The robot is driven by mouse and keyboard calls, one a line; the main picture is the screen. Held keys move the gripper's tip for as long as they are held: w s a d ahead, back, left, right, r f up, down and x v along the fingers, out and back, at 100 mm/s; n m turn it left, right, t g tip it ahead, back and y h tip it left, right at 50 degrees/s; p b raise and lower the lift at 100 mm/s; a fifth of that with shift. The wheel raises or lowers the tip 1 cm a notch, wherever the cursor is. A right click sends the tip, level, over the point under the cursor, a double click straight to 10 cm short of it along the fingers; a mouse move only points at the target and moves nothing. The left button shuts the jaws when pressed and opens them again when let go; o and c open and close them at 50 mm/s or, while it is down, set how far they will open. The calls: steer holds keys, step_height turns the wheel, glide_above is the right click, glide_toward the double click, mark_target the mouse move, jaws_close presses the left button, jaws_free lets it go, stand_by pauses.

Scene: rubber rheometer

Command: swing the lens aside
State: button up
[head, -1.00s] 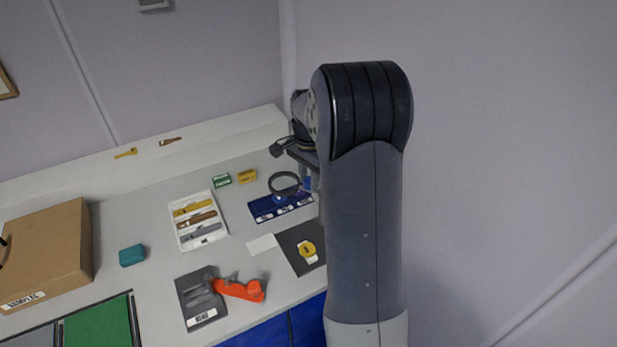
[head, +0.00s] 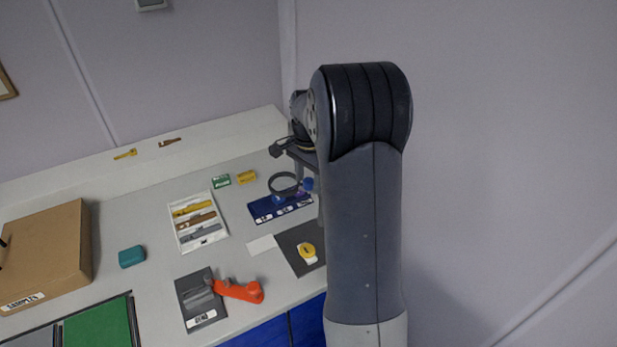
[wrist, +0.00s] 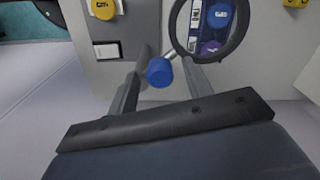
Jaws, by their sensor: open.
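The lens (head: 284,192) is a round dark-rimmed magnifier over the blue tray in the head view. Its blue knob (head: 308,184) is at the right of the rim. In the wrist view the lens ring (wrist: 247,37) is at the top right, with blue and purple discs showing through it. The blue knob (wrist: 158,72) stands on a grey stem left of the ring. My gripper (wrist: 164,78) is open, with a finger on either side of the knob. Whether a finger touches it I cannot tell. In the head view my arm hides most of the gripper.
A blue tray (head: 262,212) lies beneath the lens. A dark pad with a yellow disc (head: 307,250) is in front of it. A white tray of tools (head: 190,193), an orange tool (head: 238,291) and a cardboard box (head: 45,250) stand further left.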

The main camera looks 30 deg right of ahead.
step_height(320, 180, up, 11)
steer(key=b, duration=0.1)
stand_by(0.3)
steer(key=shift+f, duration=0.15)
step_height(320, 180, down, 10)
steer(key=shift+f+p, duration=0.25)
steer(key=shift+p, duration=0.3)
steer(key=shift+f, duration=0.2)
steer(key=shift+r, duration=0.1)
